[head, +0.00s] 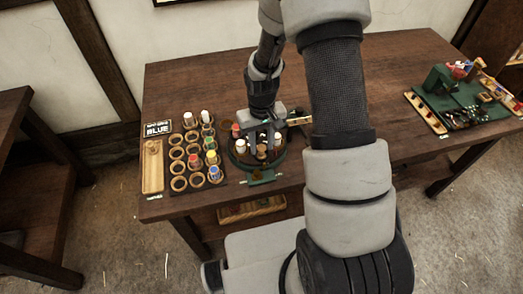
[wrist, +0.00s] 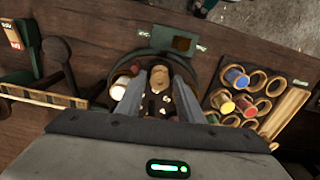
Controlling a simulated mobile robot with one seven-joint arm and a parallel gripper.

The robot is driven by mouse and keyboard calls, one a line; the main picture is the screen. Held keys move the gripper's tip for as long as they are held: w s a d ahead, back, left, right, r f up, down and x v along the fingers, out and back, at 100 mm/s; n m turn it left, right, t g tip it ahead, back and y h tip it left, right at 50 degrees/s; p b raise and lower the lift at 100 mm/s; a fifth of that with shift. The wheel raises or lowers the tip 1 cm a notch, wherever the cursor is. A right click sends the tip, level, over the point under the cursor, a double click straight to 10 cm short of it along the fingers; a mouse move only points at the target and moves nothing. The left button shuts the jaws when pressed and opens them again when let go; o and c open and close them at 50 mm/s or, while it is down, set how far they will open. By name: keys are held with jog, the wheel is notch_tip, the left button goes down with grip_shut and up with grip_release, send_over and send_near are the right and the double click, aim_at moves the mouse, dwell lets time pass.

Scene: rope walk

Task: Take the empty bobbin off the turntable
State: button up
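The round dark green turntable (head: 238,163) stands near the table's front edge and holds several bobbins. A bare wooden bobbin (wrist: 158,77) shows between my fingers in the wrist view; in the head view it is small and partly hidden by my gripper. A white bobbin (wrist: 120,88) stands beside the left finger, and a red one (head: 236,130) is at the turntable's back left. My gripper (head: 262,146) points down over the turntable with its fingers apart, one on each side of the bare bobbin. I see no clear contact with it.
A rack (head: 177,154) of ring holders with coloured and white bobbins stands left of the turntable. Beyond it are a narrow wooden tray (head: 153,182) and a sign reading BLUE (head: 157,128). A green machine board (head: 458,105) is at the far right. The back of the table is clear.

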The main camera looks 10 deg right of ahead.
jog(key=shift+f, duration=0.65)
jog(key=c, duration=0.8)
